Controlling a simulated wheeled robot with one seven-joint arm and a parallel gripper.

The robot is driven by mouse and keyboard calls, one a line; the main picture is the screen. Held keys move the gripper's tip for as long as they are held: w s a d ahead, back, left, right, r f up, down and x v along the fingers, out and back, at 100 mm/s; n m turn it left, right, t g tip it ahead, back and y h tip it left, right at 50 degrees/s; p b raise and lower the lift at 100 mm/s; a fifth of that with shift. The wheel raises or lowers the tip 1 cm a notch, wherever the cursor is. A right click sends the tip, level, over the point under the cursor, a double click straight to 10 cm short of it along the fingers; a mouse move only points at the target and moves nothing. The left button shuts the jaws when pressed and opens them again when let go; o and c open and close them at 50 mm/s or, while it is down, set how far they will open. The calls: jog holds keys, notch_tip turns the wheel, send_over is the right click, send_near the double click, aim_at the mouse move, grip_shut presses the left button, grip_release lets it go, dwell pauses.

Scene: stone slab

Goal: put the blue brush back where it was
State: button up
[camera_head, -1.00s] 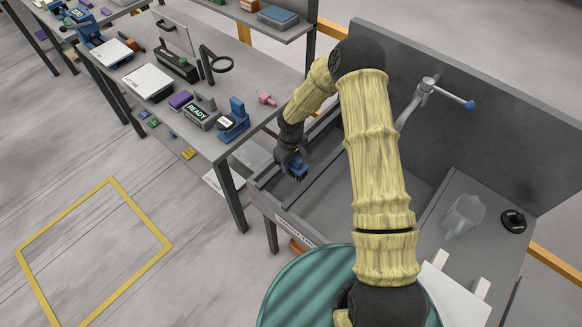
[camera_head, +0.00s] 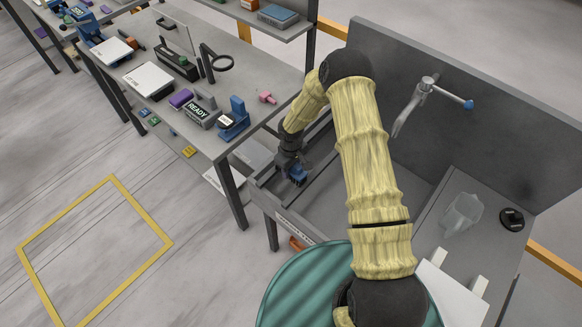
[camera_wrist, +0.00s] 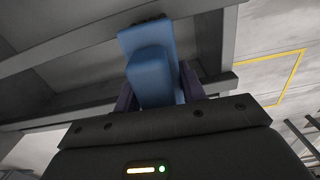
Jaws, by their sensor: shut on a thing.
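The blue brush (camera_head: 297,173) is at the end of my arm, over the left end of the grey sink (camera_head: 340,203). My gripper (camera_head: 290,165) is shut on it. In the wrist view the brush (camera_wrist: 150,62) fills the space between the dark fingers of my gripper (camera_wrist: 157,88), with a flat blue block in front of a wider blue part. Its bristle side shows small and dark in the head view. I cannot tell whether the brush touches the ledge below it.
A faucet (camera_head: 423,95) with a blue tip stands at the sink's back wall. A clear jug (camera_head: 462,215) and a black round item (camera_head: 512,219) are on the right counter. The workbench (camera_head: 235,75) at left holds a READY box (camera_head: 199,113) and a blue stand (camera_head: 234,122). A teal round surface (camera_head: 310,290) is in front.

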jog(key=o, duration=0.9)
jog(key=shift+o, duration=0.2)
jog(key=shift+r+p, duration=0.25)
jog(key=shift+p, duration=0.25)
jog(key=shift+r+b, duration=0.15)
jog(key=shift+b, duration=0.2)
notch_tip(320, 180, up, 17)
jog(key=b, duration=0.6)
jog(key=shift+w+d, duration=0.15)
jog(key=shift+w, duration=0.05)
jog(key=s+d+r+m+t, duration=0.1)
jog(key=s+d+r+m, duration=0.1)
jog(key=s, duration=0.4)
jog(key=s+d+r+m, duration=0.3)
jog(key=s+d, duration=0.2)
jog(key=s, duration=0.2)
jog(key=s+d+r+m+t, duration=0.1)
jog(key=s+d+r+m, duration=0.1)
jog(key=s, duration=0.5)
jog(key=shift+s+d+r+m+t, duration=0.25)
jog(key=shift+d+m+t, duration=0.05)
jog(key=shift+d+m, duration=0.55)
